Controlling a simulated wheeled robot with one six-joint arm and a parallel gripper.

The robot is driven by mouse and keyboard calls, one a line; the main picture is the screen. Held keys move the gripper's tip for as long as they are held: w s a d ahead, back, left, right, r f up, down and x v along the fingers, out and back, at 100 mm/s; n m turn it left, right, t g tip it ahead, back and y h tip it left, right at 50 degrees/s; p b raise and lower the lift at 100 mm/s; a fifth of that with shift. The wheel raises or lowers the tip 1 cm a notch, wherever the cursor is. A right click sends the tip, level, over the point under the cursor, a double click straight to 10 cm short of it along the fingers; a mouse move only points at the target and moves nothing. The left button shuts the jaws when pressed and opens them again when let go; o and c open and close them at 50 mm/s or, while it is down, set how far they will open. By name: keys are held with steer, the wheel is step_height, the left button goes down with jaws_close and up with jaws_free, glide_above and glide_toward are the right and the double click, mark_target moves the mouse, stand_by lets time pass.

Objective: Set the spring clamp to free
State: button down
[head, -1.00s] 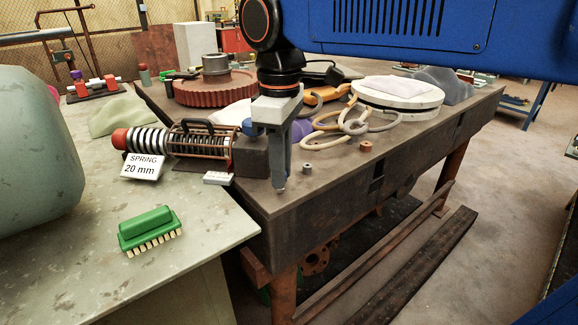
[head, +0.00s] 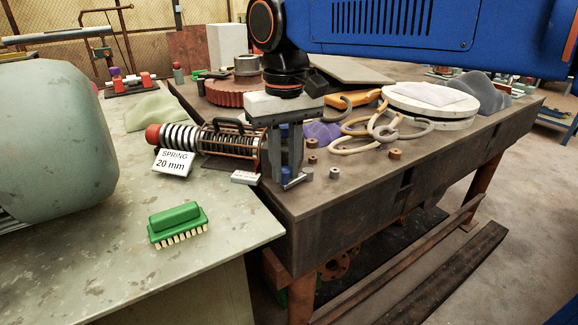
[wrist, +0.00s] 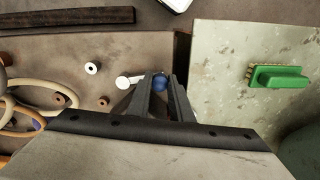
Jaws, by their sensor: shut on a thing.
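The spring clamp device lies on the bench at left of centre in the head view, with a red end cap (head: 153,135), a black-and-white coil spring (head: 181,136) and a barred cage (head: 232,146). A card reading "SPRING 20 mm" (head: 174,163) stands in front of it. In the wrist view my gripper (wrist: 161,82) is shut on a blue knob (wrist: 160,84). A pale piece with a rounded end (wrist: 124,82) lies beside the knob.
Curved hooks (head: 375,130) and small round spacers (head: 334,173) lie right of my gripper. A small white tag (head: 245,177) lies in front of the cage.

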mark_target(285, 168)
steer(key=shift+w+a, duration=0.1)
stand_by(0.3)
steer(key=c, duration=1.6)
jaws_free()
step_height(285, 168, up, 18)
steer(key=shift+f, duration=0.25)
